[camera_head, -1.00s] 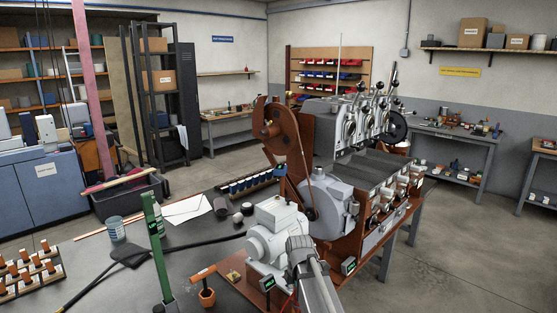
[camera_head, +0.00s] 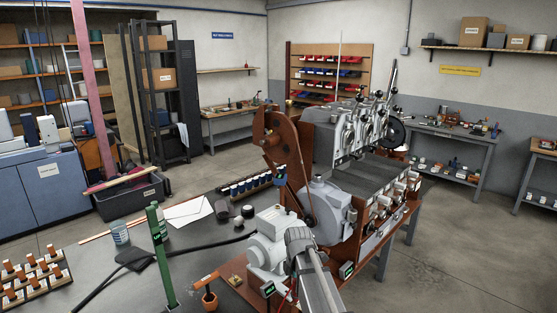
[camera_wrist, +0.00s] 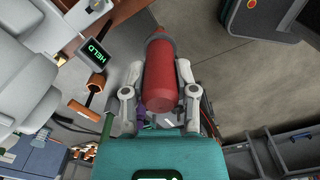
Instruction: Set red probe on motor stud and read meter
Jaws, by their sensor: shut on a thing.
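A thick red cylinder, which I take to be the red probe (camera_wrist: 162,85), is between the fingers of my gripper (camera_wrist: 158,72) in the wrist view, a grey finger on each side. Its tip points away from the wrist camera. In the head view my grey arm is in front of the pale grey motor (camera_head: 266,238), and the probe cannot be made out there. A small dark display reading HELD in green (camera_wrist: 95,53) is in the upper left of the wrist view. Small green displays (camera_head: 268,288) also show near the motor in the head view. I cannot make out the stud.
A green post (camera_head: 161,258) and an orange cup (camera_head: 209,300) are left of the motor. A rack of orange-topped pieces (camera_head: 35,275) is at the lower left. Open floor (camera_head: 450,250) lies to the right.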

